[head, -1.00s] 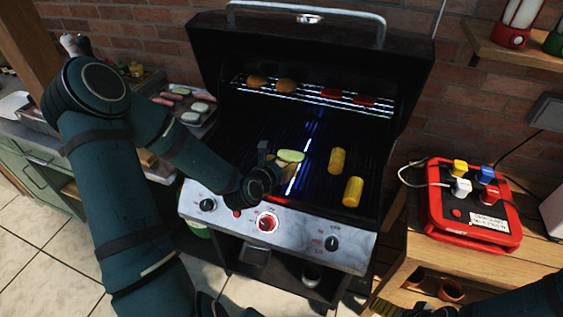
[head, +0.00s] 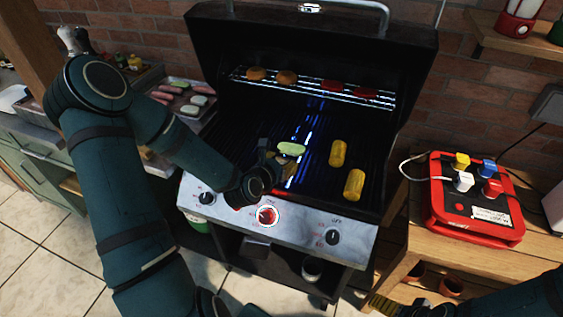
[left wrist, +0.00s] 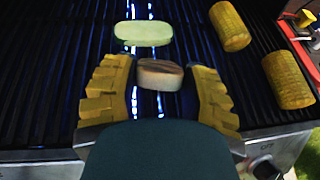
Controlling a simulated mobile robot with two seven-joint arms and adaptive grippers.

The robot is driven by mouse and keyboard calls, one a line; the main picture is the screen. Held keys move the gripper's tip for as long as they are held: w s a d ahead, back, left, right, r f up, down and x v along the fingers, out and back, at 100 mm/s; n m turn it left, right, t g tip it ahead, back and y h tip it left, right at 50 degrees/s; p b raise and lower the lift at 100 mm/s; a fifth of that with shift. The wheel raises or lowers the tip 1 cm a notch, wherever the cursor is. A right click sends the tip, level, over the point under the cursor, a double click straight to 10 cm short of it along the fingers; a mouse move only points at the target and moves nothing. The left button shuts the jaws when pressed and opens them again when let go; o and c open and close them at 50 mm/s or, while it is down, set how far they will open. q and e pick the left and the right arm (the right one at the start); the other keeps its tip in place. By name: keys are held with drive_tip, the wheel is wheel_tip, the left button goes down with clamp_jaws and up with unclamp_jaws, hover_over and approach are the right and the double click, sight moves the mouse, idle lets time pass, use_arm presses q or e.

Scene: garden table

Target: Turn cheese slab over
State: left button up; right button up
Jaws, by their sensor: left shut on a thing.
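The cheese slab (left wrist: 160,75), pale with a browned face, is between the yellow fingers of my left gripper (left wrist: 160,90) in the left wrist view. The gripper is shut on it, low over the grill grate (left wrist: 50,60). In the head view my left gripper (head: 274,163) is at the front middle of the grill and mostly hides the slab. A pale green slice (left wrist: 143,32) lies just beyond the slab; it also shows in the head view (head: 291,148). My right gripper (head: 390,303) is partly visible at the bottom right edge, its opening unclear.
Two corn pieces (head: 338,153) lie right of the slab on the grate. Several items rest on the upper rack (head: 310,86). The open lid (head: 310,45) stands behind. A red box with coloured plugs (head: 470,200) is on the right wooden table. A food tray (head: 185,100) is at left.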

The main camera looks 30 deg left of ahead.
use_arm(q)
drive_tip(key=shift+f+b, duration=0.45)
drive_tip(key=shift+f, duration=0.2)
drive_tip(key=o, duration=1.2)
drive_tip(key=shift+r, duration=0.1)
wheel_tip(320, 180, up, 10)
drive_tip(key=shift+f, duration=0.1)
